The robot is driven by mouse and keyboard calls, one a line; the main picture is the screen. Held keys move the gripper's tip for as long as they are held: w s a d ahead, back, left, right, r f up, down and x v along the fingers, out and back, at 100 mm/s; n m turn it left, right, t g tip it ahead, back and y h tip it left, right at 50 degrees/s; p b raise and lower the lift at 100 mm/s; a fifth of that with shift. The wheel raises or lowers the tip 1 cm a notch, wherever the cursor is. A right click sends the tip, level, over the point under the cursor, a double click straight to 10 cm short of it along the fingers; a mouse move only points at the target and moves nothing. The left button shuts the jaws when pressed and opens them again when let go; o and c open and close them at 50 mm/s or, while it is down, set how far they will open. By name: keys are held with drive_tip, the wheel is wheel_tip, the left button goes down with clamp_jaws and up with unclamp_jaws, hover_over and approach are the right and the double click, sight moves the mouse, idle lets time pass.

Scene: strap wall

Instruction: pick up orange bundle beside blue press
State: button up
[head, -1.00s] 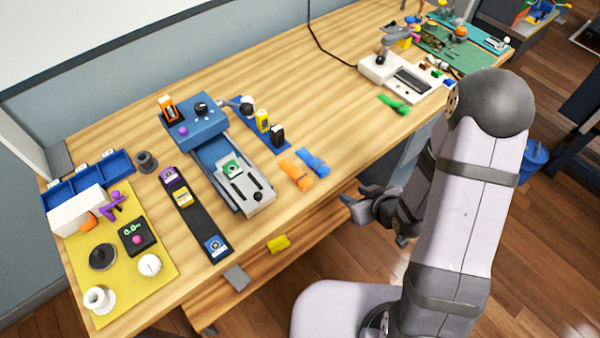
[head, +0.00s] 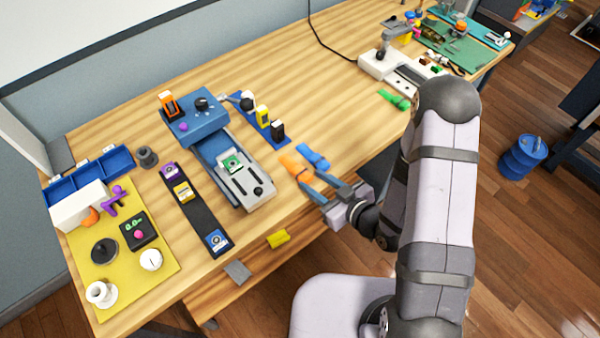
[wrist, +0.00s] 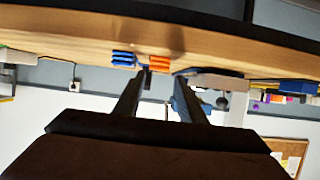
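The orange bundle (head: 291,162) lies on the wooden bench, to the right of the blue press (head: 215,142). A blue bundle (head: 314,157) lies close beside it on its right. My gripper (head: 310,183) is open and empty at the bench's front edge, its fingers pointing toward the orange bundle and near its front end. In the wrist view, the orange bundle (wrist: 160,64) shows beyond and between the two spread fingers (wrist: 158,82). The blue bundle (wrist: 123,58) shows there near the left fingertip. Whether the fingertips touch either bundle cannot be told.
A black strip (head: 197,212) with several small blocks lies left of the press. A green bundle (head: 393,98) lies farther right, near the white device (head: 385,68). A yellow piece (head: 278,239) sits at the front edge. Bare bench lies behind the bundles.

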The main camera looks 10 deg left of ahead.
sight(300, 170)
drive_tip(key=shift+w+a+p, duration=0.45)
drive_tip(key=shift+w+p, duration=0.05)
drive_tip(key=shift+p+x, duration=0.85)
drive_tip(key=shift+x, duration=1.3)
drive_tip(key=shift+d, duration=0.1)
drive_tip(key=c, duration=0.8)
